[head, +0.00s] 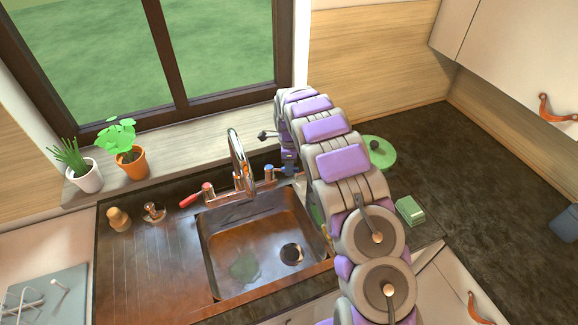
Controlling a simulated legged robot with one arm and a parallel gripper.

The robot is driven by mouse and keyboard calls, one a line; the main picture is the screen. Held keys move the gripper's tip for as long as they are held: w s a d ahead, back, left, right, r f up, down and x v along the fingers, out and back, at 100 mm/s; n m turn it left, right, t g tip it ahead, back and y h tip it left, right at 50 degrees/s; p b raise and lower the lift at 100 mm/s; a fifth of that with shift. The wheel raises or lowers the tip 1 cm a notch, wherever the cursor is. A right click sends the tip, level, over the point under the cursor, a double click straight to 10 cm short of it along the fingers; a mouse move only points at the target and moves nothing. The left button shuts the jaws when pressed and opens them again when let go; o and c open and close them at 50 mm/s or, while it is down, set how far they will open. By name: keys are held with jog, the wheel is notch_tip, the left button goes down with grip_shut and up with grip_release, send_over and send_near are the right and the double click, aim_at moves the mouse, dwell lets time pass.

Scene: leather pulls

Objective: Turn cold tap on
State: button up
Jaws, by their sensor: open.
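The chrome faucet (238,160) stands at the back of the sink (212,262). The cold tap (269,170), with a blue top, is to the right of the spout. The hot tap (208,188), with a red top and a red lever, is to the left. My arm arches over the right side of the sink, and its end comes down behind the cold tap's side. My gripper (289,168) is open, just right of the cold tap and close to it. Its fingertips are small and partly hidden, so I cannot tell whether they touch the tap's lever.
A wooden pepper-mill-like item (118,219) and a stopper-like item (153,211) stand on the left drainboard. Two potted plants (131,162) are on the windowsill. A green lid (379,152) and a green sponge (410,210) lie right of my arm.

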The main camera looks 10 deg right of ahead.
jog(key=shift+d+f, duration=0.15)
jog(key=shift+f, duration=0.15)
jog(key=shift+d+f, duration=0.1)
jog(key=shift+d, duration=0.3)
jog(key=shift+a, duration=0.35)
jog(key=c, duration=0.6)
jog(key=shift+d, duration=0.1)
grip_shut()
